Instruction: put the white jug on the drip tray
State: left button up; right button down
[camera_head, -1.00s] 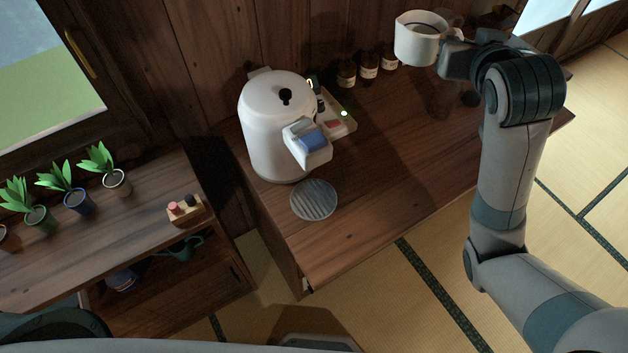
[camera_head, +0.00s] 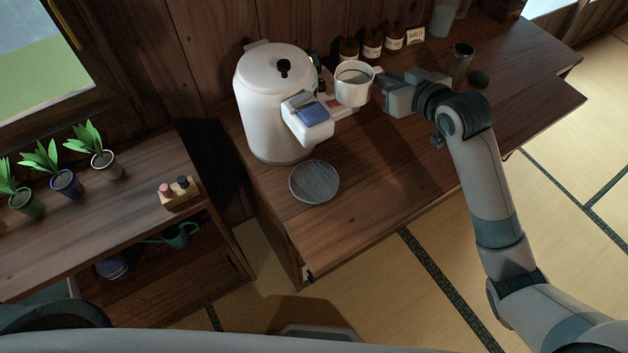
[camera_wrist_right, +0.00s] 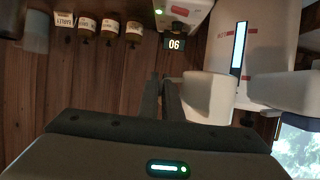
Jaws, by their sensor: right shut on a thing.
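The white jug (camera_head: 351,97) is held upright in the air, in front of the right side of the white machine. My right gripper (camera_head: 381,82) is shut on the jug at its right side, where the handle is. In the right wrist view the jug (camera_wrist_right: 207,98) is beside the dark fingers (camera_wrist_right: 170,100), which hide part of it. The drip tray (camera_head: 314,182) is a round, grey, ridged disc on the table in front of the machine. It is bare, and the jug is up and to the right of it. My left gripper is not in view.
The white machine (camera_head: 270,105) with a blue-topped spout part stands close behind the tray. Labelled brown bottles (camera_head: 372,44) line the wall. A dark metal cup (camera_head: 461,54) stands at the back right. The table's front middle is clear.

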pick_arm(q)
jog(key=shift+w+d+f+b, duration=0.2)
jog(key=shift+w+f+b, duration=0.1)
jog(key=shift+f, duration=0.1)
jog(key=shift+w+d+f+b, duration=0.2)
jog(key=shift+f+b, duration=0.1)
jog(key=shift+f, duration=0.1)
pick_arm(e)
notch_tip(320, 180, down, 8)
jog(key=a+n+y, duration=0.1)
jog(key=shift+a+r+g, duration=0.15)
jog(key=shift+a+g, duration=0.15)
jog(key=shift+a, duration=0.05)
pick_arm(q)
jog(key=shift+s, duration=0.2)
